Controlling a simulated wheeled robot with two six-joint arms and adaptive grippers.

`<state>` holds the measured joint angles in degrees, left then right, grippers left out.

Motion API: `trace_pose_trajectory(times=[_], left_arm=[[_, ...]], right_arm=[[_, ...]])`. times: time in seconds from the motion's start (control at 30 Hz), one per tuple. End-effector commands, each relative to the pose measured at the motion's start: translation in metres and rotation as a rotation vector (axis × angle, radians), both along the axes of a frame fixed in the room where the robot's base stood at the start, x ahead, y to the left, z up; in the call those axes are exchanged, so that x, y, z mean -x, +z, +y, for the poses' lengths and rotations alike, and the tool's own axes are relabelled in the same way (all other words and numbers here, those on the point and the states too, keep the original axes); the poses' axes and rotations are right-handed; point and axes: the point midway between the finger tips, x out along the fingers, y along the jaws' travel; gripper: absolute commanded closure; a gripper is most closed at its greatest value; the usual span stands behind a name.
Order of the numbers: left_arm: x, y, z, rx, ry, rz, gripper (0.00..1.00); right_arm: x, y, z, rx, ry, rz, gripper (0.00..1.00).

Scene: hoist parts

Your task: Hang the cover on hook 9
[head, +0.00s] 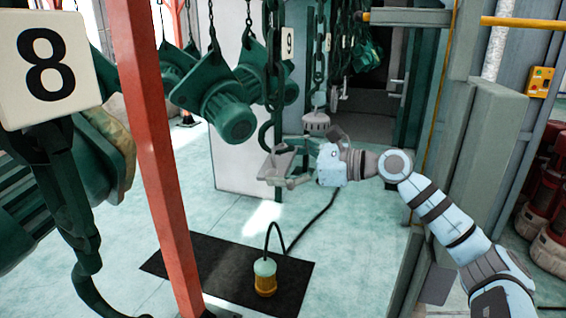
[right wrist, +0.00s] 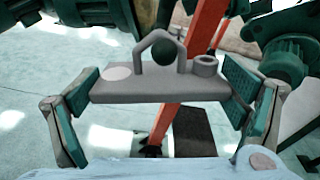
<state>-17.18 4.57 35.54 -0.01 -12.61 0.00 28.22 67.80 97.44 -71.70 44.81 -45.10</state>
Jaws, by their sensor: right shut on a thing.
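The cover (right wrist: 150,88) is a flat grey plate with an arched loop and a short round boss on top. In the right wrist view it lies between the two green-padded fingers of my right gripper (right wrist: 160,95), which is shut on it. A dark green rounded thing shows through the loop; I cannot tell whether it passes through or is behind. In the head view my right gripper (head: 278,168) is at the lower end of a dark green hook (head: 268,134), below the number 9 plate (head: 288,43). Their contact is unclear. My left gripper is out of view.
A red post (head: 155,150) and the hook with plate 8 (head: 50,62) stand at the left. Green hoist motors (head: 225,110) hang nearby. A yellow pendant (head: 264,278) is above or on the black mat (head: 220,280). A grey column (head: 470,160) stands near my right arm.

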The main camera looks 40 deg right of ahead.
Motion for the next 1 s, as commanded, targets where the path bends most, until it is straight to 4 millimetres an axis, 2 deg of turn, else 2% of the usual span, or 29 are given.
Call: trace_pose_trajectory(times=[0.23, 0.27, 0.3, 0.8, 0.97, 1.0], left_arm=[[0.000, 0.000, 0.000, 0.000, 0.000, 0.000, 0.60], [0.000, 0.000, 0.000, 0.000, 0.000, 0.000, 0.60], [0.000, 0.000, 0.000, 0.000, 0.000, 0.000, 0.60], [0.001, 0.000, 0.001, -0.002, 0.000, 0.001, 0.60], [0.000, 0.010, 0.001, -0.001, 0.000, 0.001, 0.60], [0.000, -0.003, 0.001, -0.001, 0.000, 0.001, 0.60]], right_arm=[[0.000, 0.001, 0.000, -0.001, 0.000, -0.001, 0.68], [0.000, 0.001, 0.000, -0.001, 0.000, -0.001, 0.06], [0.000, 0.001, 0.000, -0.001, 0.000, -0.001, 0.00], [0.000, 0.000, 0.000, 0.000, 0.000, 0.000, 0.00], [0.001, 0.011, 0.000, 0.000, 0.000, 0.000, 0.00], [0.003, 0.002, -0.003, 0.003, -0.002, 0.000, 0.00]])
